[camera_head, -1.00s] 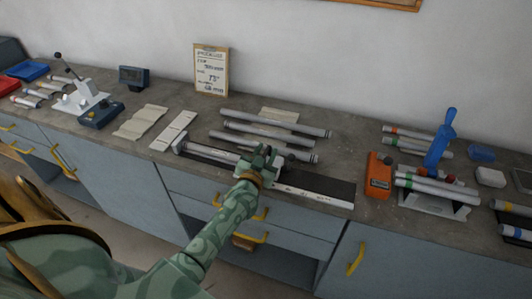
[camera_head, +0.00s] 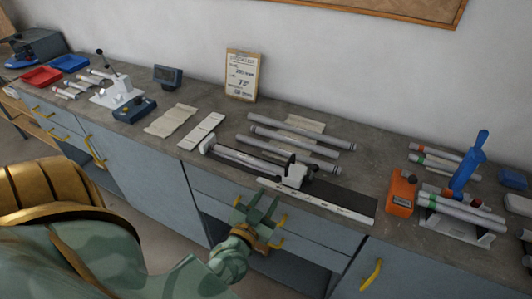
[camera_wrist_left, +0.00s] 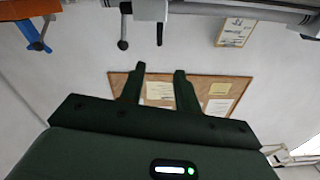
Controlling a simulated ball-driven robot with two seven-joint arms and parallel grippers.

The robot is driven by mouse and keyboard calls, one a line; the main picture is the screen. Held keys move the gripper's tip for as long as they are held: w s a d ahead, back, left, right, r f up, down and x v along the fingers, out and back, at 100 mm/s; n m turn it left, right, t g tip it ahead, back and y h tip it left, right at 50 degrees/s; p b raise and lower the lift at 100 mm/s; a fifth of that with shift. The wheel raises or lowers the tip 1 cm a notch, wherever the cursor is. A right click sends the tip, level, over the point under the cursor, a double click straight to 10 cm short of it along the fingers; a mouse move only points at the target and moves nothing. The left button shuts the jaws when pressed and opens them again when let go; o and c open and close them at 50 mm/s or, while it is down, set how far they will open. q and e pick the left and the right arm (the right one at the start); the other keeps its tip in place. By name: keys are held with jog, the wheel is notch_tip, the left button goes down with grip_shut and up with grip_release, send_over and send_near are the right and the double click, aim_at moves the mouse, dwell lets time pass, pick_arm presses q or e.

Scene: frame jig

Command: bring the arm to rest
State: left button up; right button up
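My left gripper (camera_head: 258,207) is in front of the bench's front edge in the head view, over the drawer fronts and apart from the jig. Its two dark green fingers also show in the left wrist view (camera_wrist_left: 157,88), spread apart with nothing between them. The frame jig (camera_head: 290,190) lies along the front of the benchtop. A grey tube (camera_head: 245,160) lies in it, between a white end block (camera_head: 207,145) and a white sliding block (camera_head: 293,175). My right gripper is not in view.
Loose tubes (camera_head: 300,137) lie behind the jig. An orange device (camera_head: 402,193) and a blue-handled tool (camera_head: 468,162) stand at its right. A lever press (camera_head: 118,92) and a clipboard (camera_head: 241,75) are to the left and back. Yellow drawer handles (camera_head: 372,274) stick out below the benchtop.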

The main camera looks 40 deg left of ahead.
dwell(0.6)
pick_arm(q)
jog(key=s+d+f+g+h+b, duration=0.1)
jog(key=s+d+f+g, duration=0.2)
jog(key=f, duration=0.5)
jog(key=s+d+f+m+g+h, duration=0.15)
jog(key=s+f, duration=0.25)
jog(key=f, duration=0.5)
jog(key=s+d+f+n+g+h+b, duration=0.1)
jog(key=s+d+f+g+h, duration=0.2)
jog(key=f, duration=0.5)
jog(key=s+a+f+m+g+b, duration=0.1)
jog(key=s+f+g, duration=0.3)
jog(key=s+f, duration=0.5)
jog(key=s+a+f+m+g+y+b, duration=0.1)
jog(key=s+f+g+b, duration=0.3)
jog(key=s+f, duration=0.6)
jog(key=s+m+g, duration=0.1)
jog(key=s, duration=0.6)
jog(key=shift+s+a+f+m, duration=0.2)
jog(key=shift+s+f+m, duration=0.1)
jog(key=shift+s+m, duration=0.05)
jog(key=shift+y, duration=0.25)
